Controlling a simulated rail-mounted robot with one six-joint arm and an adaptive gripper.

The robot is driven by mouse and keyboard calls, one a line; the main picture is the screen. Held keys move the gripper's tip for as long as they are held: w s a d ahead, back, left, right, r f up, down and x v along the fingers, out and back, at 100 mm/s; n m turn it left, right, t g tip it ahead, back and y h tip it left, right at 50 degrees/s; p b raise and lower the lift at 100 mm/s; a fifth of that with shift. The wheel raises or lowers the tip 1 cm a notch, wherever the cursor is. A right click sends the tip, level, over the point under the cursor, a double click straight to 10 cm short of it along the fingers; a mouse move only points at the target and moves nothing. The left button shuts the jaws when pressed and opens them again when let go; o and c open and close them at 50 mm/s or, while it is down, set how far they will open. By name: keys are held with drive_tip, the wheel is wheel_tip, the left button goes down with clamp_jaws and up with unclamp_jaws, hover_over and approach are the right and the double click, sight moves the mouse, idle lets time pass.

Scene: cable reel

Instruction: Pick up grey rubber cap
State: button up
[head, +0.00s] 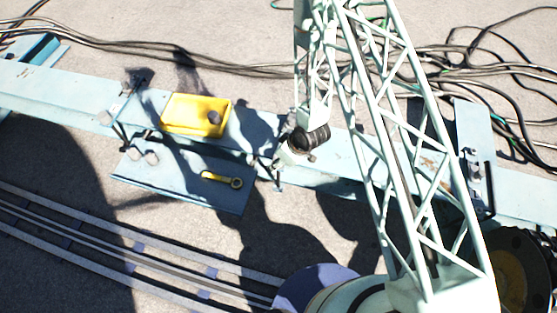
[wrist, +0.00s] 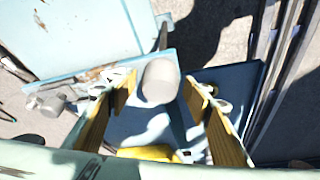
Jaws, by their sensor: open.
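A grey cylinder (wrist: 160,82), which looks like the grey rubber cap, stands between my gripper's fingertips in the wrist view, with some room on each side. My gripper (wrist: 160,90) is open, its yellow-padded fingers spread around it. In the head view my gripper (head: 279,166) is low at the blue beam, right of the shelf; its fingers are too small to make out. A round dark grey piece (head: 214,117) lies in the yellow tray (head: 180,115). Pale grey pieces (head: 151,157) sit on the left of the shelf.
The blue shelf (head: 185,192) holds a yellow wrench (head: 222,178). The light blue beam (head: 60,90) runs across behind. Another grey cylinder (wrist: 50,105) is left of my fingers. Rails (head: 130,255) cross the ground in front; cables (head: 230,65) lie behind.

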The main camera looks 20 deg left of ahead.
drive_tip(key=shift+c, duration=0.2)
drive_tip(key=c, duration=0.9)
drive_tip(key=shift+r, duration=0.1)
drive_tip(key=shift+r+p, duration=0.45)
drive_tip(key=shift+r, duration=1.25)
drive_tip(key=s+d, duration=0.3)
drive_tip(key=s, duration=0.1)
drive_tip(key=s+d+r, duration=0.1)
drive_tip(key=s+d, duration=0.2)
drive_tip(key=s, duration=0.1)
drive_tip(key=s+d, duration=0.3)
drive_tip(key=s, duration=0.2)
drive_tip(key=shift+d+r+p, duration=0.1)
drive_tip(key=shift+r+p, duration=0.1)
drive_tip(key=shift+p, duration=0.2)
drive_tip(key=shift+r, duration=0.15)
drive_tip(key=shift+r+p, duration=2.8)
drive_tip(key=shift+r, duration=0.05)
